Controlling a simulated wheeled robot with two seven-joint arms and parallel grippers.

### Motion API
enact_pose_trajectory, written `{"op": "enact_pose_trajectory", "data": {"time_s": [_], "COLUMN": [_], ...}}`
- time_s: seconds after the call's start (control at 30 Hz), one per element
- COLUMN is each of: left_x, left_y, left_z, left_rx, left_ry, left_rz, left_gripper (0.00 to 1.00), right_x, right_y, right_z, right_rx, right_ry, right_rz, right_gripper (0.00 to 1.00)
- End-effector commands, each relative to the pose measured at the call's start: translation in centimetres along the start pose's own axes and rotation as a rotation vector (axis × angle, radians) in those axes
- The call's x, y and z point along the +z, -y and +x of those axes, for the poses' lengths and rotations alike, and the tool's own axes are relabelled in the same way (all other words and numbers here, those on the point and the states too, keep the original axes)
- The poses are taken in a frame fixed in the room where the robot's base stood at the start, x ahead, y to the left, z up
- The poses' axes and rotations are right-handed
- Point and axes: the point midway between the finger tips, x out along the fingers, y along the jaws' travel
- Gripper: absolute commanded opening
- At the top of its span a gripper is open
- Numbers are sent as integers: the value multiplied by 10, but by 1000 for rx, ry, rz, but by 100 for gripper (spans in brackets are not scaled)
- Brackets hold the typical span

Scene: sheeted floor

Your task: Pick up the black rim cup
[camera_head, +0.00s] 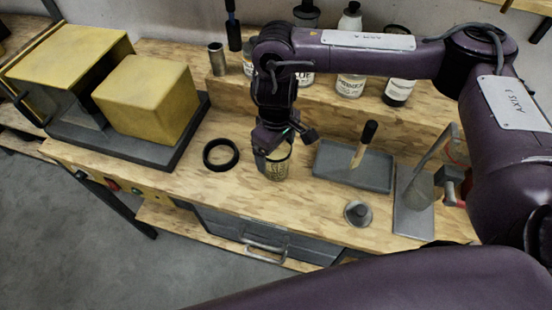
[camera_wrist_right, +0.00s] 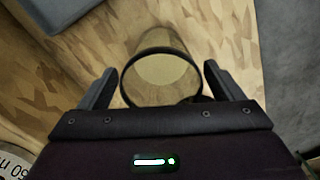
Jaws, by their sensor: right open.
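The black rim cup (camera_head: 278,163) stands on the wooden workbench (camera_head: 240,190). It is a yellowish cup with dark print, and my right gripper covers part of it in the head view. In the right wrist view the cup (camera_wrist_right: 160,75) shows its black rim and pale inside, with the mouth toward the camera. My right gripper (camera_head: 280,142) is at the cup's upper part. Its two fingers (camera_wrist_right: 158,85) are open, one on each side of the cup, with a gap visible on both sides. My left gripper is not in view.
A black ring (camera_head: 221,154) lies left of the cup. A grey tray (camera_head: 335,176) with a brush-like tool (camera_head: 364,145) lies to the right. A small grey knob-like object (camera_head: 358,213) sits in front. Yellow blocks (camera_head: 150,98) on a dark base stand left. Bottles line the raised shelf behind.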

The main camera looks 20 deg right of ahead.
Motion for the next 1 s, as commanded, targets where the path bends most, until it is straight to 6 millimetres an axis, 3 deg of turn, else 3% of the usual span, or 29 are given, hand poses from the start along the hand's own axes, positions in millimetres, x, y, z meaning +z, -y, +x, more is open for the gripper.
{"op": "enact_pose_trajectory", "data": {"time_s": [0.1, 0.27, 0.7, 1.0], "left_x": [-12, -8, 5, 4], "left_y": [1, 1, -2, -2], "left_z": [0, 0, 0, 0], "left_rx": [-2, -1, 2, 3], "left_ry": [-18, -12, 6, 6], "left_rz": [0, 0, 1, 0], "left_gripper": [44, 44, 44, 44], "right_x": [0, 0, -1, -1], "right_y": [0, 0, 0, 0], "right_z": [3, 2, 2, -2], "right_rx": [1, 1, 1, 1], "right_ry": [-2, -2, -2, -3], "right_rz": [-1, -1, -2, -2], "right_gripper": [87, 87, 33, 32]}}
